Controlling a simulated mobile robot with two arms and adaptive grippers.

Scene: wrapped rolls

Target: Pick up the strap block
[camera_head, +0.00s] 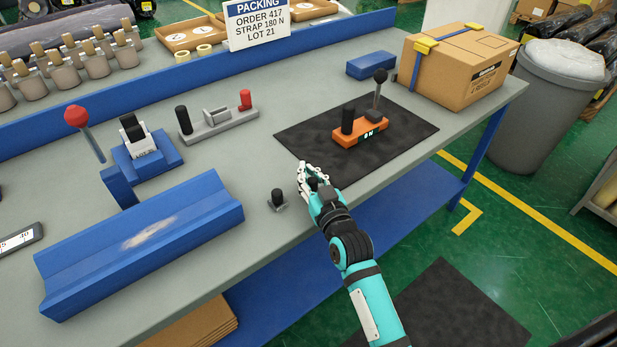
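No label marks a strap block. An orange tool (361,131) with a black grip and an upright black-knobbed lever stands on a black mat (301,137). A small grey piece with a black knob (278,199) sits near the table's front edge. My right gripper (304,174) is over the front edge, right of the small knobbed piece and front-left of the orange tool, apart from both. Its pale fingers are small and seen at a slant, so their opening is unclear. I see nothing held in it. My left gripper is out of view.
A blue trough (140,240), a blue dispenser (143,160) with a red-knobbed lever and a grey bar tool (218,124) stand at left. A strapped carton (455,68) and a blue block (371,65) are at the back right. The front-right tabletop is clear.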

